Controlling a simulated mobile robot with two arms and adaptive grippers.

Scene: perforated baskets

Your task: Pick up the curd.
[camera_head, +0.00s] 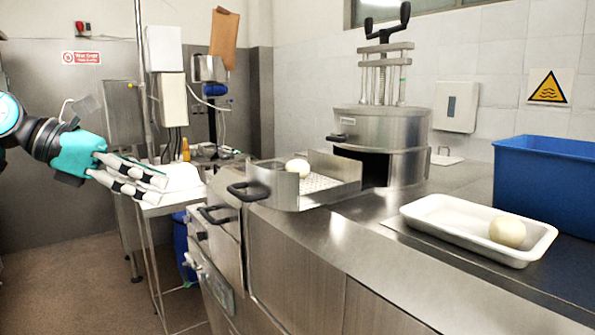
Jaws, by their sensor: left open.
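A round, pale curd (297,168) lies in a metal perforated basket (335,172) with a black handle, at the middle of the steel counter. A second pale curd (507,231) lies in a white tray (440,231) at the right. My left gripper (158,188) is teal with black and white fingers. It is open and empty at the left, well apart from the basket and both curds. My right gripper does not show.
A steel press (382,125) with a black top handle stands behind the basket. A blue bin (545,185) stands behind the tray. A white side table (165,203) is behind my left gripper. The counter (345,235) in front is clear.

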